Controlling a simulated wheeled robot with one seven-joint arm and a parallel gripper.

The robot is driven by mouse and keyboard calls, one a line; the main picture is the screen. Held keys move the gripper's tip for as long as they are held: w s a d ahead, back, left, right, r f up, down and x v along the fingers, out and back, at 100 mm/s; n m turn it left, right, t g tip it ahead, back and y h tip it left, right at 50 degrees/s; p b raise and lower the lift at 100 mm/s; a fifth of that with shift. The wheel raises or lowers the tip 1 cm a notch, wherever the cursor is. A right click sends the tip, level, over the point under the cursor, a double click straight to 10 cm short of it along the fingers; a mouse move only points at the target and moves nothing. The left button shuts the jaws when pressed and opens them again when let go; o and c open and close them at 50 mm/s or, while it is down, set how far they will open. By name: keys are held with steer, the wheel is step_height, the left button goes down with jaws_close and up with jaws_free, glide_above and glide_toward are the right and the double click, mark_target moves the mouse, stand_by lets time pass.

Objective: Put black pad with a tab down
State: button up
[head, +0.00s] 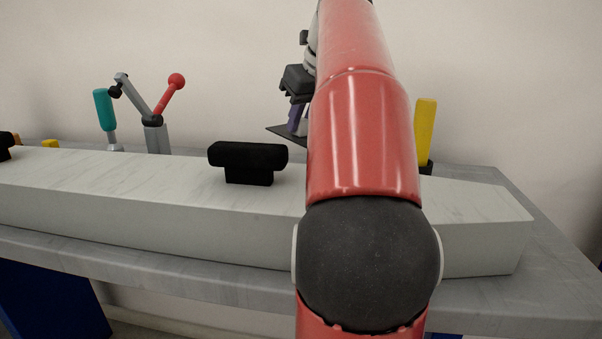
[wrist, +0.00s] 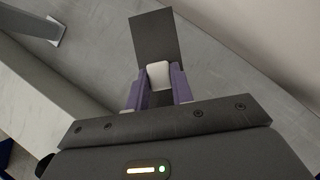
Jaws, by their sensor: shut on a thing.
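The black pad with a tab (wrist: 153,33) is a flat, thin dark plate. In the wrist view it sticks out past my gripper (wrist: 159,88), whose purple fingers are shut on it, with pale tips around its near end. In the head view my gripper (head: 297,120) is behind the long pale beam, partly hidden by my red arm. A thin dark edge of the pad shows there (head: 280,130), raised near the back of the grey table (head: 480,298). Whether the pad touches the tabletop is unclear.
A pale beam (head: 130,190) runs along the table, with a black T-shaped block (head: 248,158) on it. A clamp with a red knob (head: 176,80) and a teal-handled tool (head: 103,108) stand behind, left. A yellow handle (head: 425,130) stands right. Bare grey tabletop surrounds the pad in the wrist view.

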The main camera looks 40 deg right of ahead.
step_height(320, 180, down, 7)
steer(key=shift+f+b, duration=0.2)
steer(key=shift+b, duration=1.05)
steer(key=shift+f, duration=0.1)
steer(key=o, duration=1)
steer(key=shift+r, duration=0.3)
steer(key=p+v, duration=0.4)
steer(key=v, duration=0.6)
steer(key=shift+s+d+r, duration=0.1)
steer(key=shift+s+r, duration=0.1)
steer(key=shift+r, duration=0.15)
steer(key=shift+s+r, duration=0.3)
steer(key=shift+r, duration=0.1)
